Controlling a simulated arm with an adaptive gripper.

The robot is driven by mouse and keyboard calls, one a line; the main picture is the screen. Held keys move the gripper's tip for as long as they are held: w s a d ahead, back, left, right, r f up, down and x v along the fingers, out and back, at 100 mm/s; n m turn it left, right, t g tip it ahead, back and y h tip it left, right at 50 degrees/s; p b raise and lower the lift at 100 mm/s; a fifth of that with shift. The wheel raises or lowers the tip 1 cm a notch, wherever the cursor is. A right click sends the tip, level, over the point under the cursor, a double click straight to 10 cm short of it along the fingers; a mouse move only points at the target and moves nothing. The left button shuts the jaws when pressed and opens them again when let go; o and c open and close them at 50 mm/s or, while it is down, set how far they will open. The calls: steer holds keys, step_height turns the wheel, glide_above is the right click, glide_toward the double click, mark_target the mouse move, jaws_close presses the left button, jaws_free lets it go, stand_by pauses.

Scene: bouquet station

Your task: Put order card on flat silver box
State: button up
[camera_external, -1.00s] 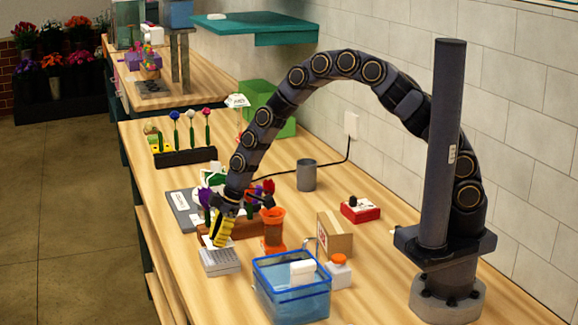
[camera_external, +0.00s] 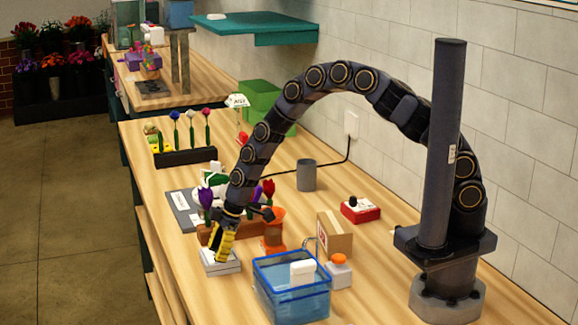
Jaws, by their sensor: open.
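The flat silver box (camera_external: 226,269) lies on the bench near its left edge, left of the blue tub. My gripper (camera_external: 221,254), with yellow-and-black fingers, points down with its fingertips at the top of this box. It is open. A flat white piece, which looks like the order card (camera_external: 208,255), lies on the box top beside and under the fingertips. The fingers cover part of it, and I cannot tell whether they touch it.
A blue tub (camera_external: 291,297) stands close to the right of the box. Behind are an orange pot (camera_external: 273,232), a brown flower trough (camera_external: 209,233) and a grey board (camera_external: 182,212). A cardboard box (camera_external: 335,236) stands farther right. The bench's front-left edge is near.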

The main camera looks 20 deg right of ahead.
steer(key=v, duration=1.2)
steer(key=shift+r, duration=0.15)
steer(key=s+d+r+m+h, duration=0.1)
steer(key=s+d+r+m, duration=0.2)
steer(key=d, duration=0.4)
steer(key=s+d+r+m+h, duration=0.1)
steer(key=d+r+m, duration=0.2)
steer(key=d+r, duration=0.35)
steer(key=s+d+r+m, duration=0.2)
steer(key=d+r+m, duration=0.1)
steer(key=d, duration=0.5)
steer(key=s+d+r+m+g+h, duration=0.1)
steer(key=s+d+r+m+h, duration=0.1)
steer(key=s+d+m, duration=0.7)
steer(key=s+d, duration=0.4)
steer(key=s, duration=0.1)
steer(key=shift+d+r+g+h, duration=0.25)
steer(key=shift+r+g+h, duration=0.05)
steer(key=shift+g, duration=0.1)
